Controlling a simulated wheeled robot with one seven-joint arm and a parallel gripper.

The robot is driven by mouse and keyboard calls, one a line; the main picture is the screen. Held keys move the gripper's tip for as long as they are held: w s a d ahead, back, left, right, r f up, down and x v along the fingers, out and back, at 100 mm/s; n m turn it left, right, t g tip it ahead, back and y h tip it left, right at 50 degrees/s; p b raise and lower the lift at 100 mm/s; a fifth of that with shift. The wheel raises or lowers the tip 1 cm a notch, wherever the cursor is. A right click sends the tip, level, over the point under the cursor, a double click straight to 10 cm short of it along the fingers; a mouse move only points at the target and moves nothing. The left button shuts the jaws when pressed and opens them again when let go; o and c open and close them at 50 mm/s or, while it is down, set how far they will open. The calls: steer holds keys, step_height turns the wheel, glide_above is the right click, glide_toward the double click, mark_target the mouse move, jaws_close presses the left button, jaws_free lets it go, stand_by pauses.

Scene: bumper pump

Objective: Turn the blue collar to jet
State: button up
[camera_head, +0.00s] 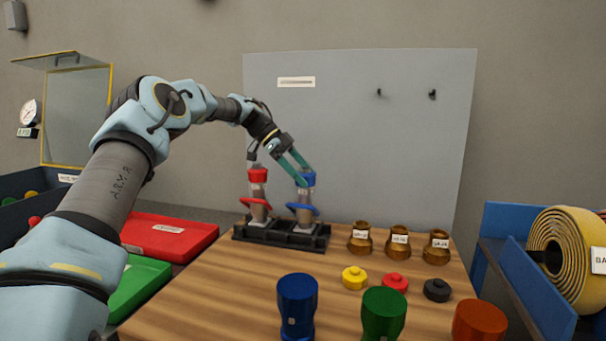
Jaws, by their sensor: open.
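The blue collar (309,180) sits at the top of the right upright nozzle, above a grey body with a blue ring (303,208) lower down. My gripper (303,176) has teal fingers and reaches down from the upper left. Its jaws are open, with the fingertips at the blue collar. One finger crosses in front of the collar and hides part of it. Contact between fingers and collar cannot be told. The markings on the collar are too small to read.
A matching nozzle with a red collar (258,175) stands close on the left in the same black rack (282,238). Several brass fittings (398,241), small caps (354,278) and coloured cups (297,300) stand on the wooden table. A grey panel (400,140) rises behind.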

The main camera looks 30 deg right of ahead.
steer(key=shift+w+r, duration=0.1)
steer(key=p+v, duration=0.1)
steer(key=v, duration=0.9)
steer(key=shift+a, duration=0.25)
steer(key=shift+w+r, duration=0.1)
steer(key=shift+r, duration=0.05)
